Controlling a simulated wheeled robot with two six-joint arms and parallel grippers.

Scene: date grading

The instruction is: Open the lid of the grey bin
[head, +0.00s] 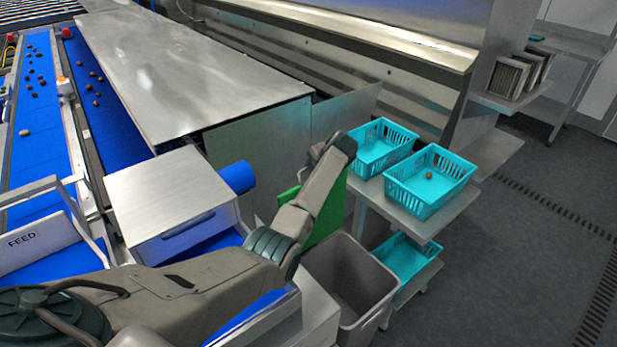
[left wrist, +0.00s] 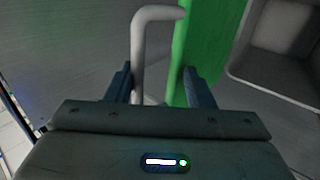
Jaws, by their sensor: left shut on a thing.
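The grey bin (head: 350,278) stands at the lower middle of the head view, its mouth uncovered and its dark inside showing. Its green lid (head: 328,218) is raised steeply at the bin's left rear side, partly hidden by my left arm. In the left wrist view the lid (left wrist: 205,40) shows as a green strip with a pale bent-bar handle (left wrist: 143,45) beside it. My left gripper (left wrist: 155,88) is shut on this handle. The bin (left wrist: 275,70) shows at right there. In the head view the left gripper is hidden behind its arm. My right gripper is not in view.
Turquoise crates (head: 432,178) stand on a steel cart (head: 410,222) right of the bin. A steel box (head: 165,195) and blue conveyor belts (head: 40,95) with dates lie to the left. Grey floor (head: 500,270) is free at the right.

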